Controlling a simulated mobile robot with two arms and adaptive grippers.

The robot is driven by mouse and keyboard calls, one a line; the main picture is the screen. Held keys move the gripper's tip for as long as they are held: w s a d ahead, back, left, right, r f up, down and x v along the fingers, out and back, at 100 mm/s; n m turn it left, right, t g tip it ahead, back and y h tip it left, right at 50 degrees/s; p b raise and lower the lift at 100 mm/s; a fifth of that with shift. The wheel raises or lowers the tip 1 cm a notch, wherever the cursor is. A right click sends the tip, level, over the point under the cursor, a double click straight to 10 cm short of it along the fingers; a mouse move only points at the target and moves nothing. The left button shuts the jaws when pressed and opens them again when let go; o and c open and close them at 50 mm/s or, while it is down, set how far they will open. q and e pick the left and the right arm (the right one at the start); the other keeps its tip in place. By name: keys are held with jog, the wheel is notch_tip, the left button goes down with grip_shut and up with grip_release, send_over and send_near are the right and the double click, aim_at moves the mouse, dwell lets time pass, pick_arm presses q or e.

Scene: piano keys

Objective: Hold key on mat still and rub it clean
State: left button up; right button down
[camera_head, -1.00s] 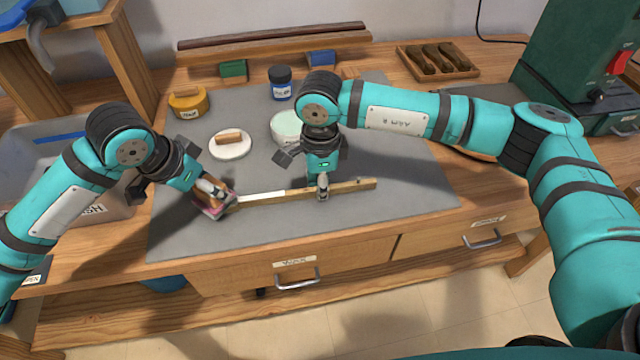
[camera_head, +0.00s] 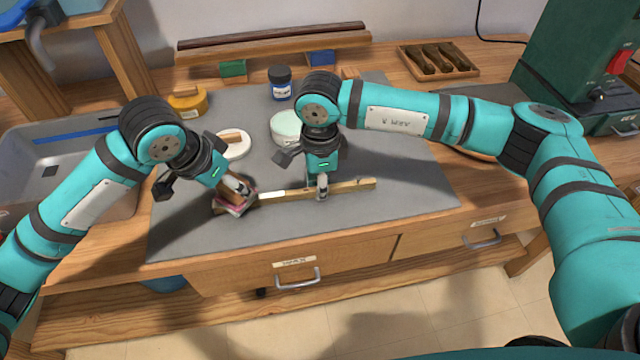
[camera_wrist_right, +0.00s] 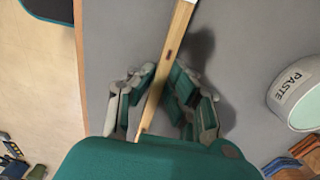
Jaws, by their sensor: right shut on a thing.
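The key (camera_head: 350,186), a long wooden stick with a white-topped left part, lies along the grey mat (camera_head: 400,210). My right gripper (camera_head: 322,188) points down and is shut on its wooden middle. The right wrist view shows the fingers on both sides of the key (camera_wrist_right: 178,45). My left gripper (camera_head: 237,188) is shut on a small pad (camera_head: 232,206) with pink and pale edges. The pad is at the key's white left end and hides that end. I cannot tell how firmly it presses.
A paste tub (camera_head: 287,128), a white dish with a wooden block (camera_head: 235,146), a yellow tin (camera_head: 187,103) and a blue jar (camera_head: 280,83) stand behind the key. A grey bin (camera_head: 60,165) is at the left. The mat's front right is clear.

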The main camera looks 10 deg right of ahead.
pick_arm(q)
jog(key=shift+r, duration=3.55)
pick_arm(e)
jog(key=c, duration=1.3)
grip_release()
jog(key=shift+o, duration=0.2)
notch_tip(320, 180, up, 12)
pick_arm(q)
jog(key=shift+s+f, duration=0.1)
